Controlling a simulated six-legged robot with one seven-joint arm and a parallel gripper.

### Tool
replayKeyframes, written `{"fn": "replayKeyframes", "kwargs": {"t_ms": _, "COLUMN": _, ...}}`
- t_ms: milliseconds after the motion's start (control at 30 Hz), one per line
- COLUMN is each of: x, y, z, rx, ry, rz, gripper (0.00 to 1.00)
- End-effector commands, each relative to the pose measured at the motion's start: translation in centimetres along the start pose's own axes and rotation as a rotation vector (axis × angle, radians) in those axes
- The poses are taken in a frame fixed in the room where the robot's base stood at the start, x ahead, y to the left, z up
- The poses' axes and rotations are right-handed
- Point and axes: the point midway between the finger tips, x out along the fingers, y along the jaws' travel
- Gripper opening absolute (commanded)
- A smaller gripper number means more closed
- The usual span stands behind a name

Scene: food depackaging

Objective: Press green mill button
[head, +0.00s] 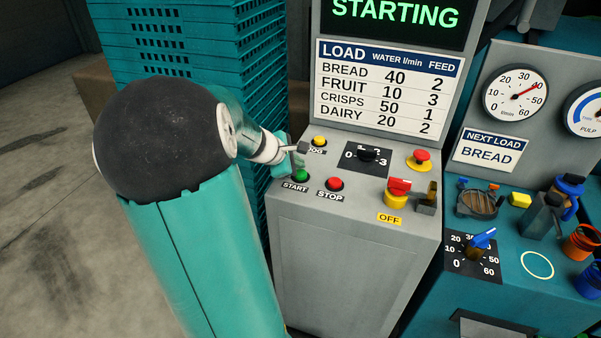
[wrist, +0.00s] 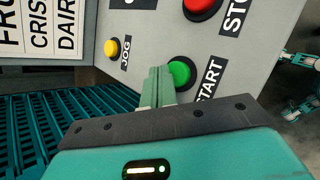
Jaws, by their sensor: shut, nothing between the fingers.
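The green START button (head: 301,176) sits at the lower left of the grey control panel, left of the red STOP button (head: 334,184). In the wrist view the green button (wrist: 182,72) is just right of my fingertips, which cover its left edge. My gripper (wrist: 158,72) is shut and empty, its fingers pointing at the panel. In the head view my gripper (head: 297,155) is at the panel's left edge, close to the green button and below the yellow JOG button (head: 319,141). I cannot tell whether the fingertips touch the button. The display (head: 395,14) reads STARTING.
A black feed dial (head: 367,156), a red mushroom button (head: 420,157) and a red-yellow switch (head: 398,192) marked OFF are on the same panel. Stacked teal crates (head: 190,40) stand behind left. A teal bench with gauges (head: 515,93) is at right.

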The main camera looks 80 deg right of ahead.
Motion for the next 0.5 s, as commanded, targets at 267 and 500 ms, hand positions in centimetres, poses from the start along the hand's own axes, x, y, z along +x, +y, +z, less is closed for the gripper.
{"fn": "replayKeyframes", "kwargs": {"t_ms": 267, "x": -1.6, "y": 1.2, "z": 1.1, "rx": 0.002, "ry": 0.001, "rz": 0.003, "gripper": 0.0}}
{"fn": "replayKeyframes", "kwargs": {"t_ms": 500, "x": -3.0, "y": 2.3, "z": 2.2, "rx": 0.002, "ry": 0.001, "rz": 0.003, "gripper": 0.0}}
